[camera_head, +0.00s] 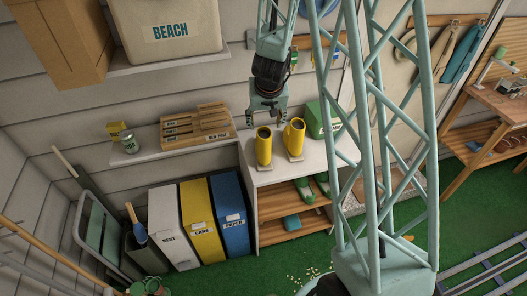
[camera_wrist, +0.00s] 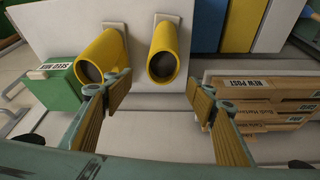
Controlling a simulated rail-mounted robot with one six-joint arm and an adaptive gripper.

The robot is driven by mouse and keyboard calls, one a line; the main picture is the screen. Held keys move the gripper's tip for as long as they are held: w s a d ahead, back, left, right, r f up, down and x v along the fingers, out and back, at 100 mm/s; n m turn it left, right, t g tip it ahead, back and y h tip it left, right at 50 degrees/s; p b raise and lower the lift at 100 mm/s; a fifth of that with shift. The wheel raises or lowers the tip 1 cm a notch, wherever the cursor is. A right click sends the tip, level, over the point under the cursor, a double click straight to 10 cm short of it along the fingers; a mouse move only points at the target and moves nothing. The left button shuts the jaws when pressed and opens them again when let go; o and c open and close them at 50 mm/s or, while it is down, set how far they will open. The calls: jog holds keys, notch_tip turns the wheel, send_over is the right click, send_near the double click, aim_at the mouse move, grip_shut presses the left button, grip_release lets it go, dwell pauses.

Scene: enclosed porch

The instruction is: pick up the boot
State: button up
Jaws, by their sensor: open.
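Two yellow boots stand upright side by side on a white cabinet top, one on the left (camera_head: 264,147) and one on the right (camera_head: 294,138) in the head view. In the wrist view their dark open tops face the camera; the order is reversed, with the right boot at left (camera_wrist: 101,54) and the left boot near the middle (camera_wrist: 164,50). My gripper (camera_head: 267,116) hangs above and behind the boots, near the wall. In the wrist view my gripper (camera_wrist: 159,92) is open and empty, its fingers apart from both boots.
A green box (camera_head: 322,118) stands right of the boots. A wooden rack marked NEW POST (camera_head: 196,125) sits on the shelf at left. White, yellow and blue bins (camera_head: 230,215) stand left of the cabinet (camera_head: 262,176). Lower shelves hold green footwear (camera_head: 304,190).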

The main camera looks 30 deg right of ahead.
aim_at(264, 130)
jog(key=shift+b+x, duration=0.8)
jog(key=shift+x, duration=1.35)
jog(key=shift+w+b+x, duration=0.1)
jog(key=shift+b+x, duration=0.2)
jog(key=shift+x, duration=1)
jog(key=shift+w+b+x, duration=0.15)
jog(key=shift+b+x, duration=0.15)
jog(key=shift+x, duration=0.95)
jog(key=shift+a, duration=0.1)
jog(key=shift+c, duration=0.4)
jog(key=shift+r, duration=0.1)
jog(key=c, duration=1.3)
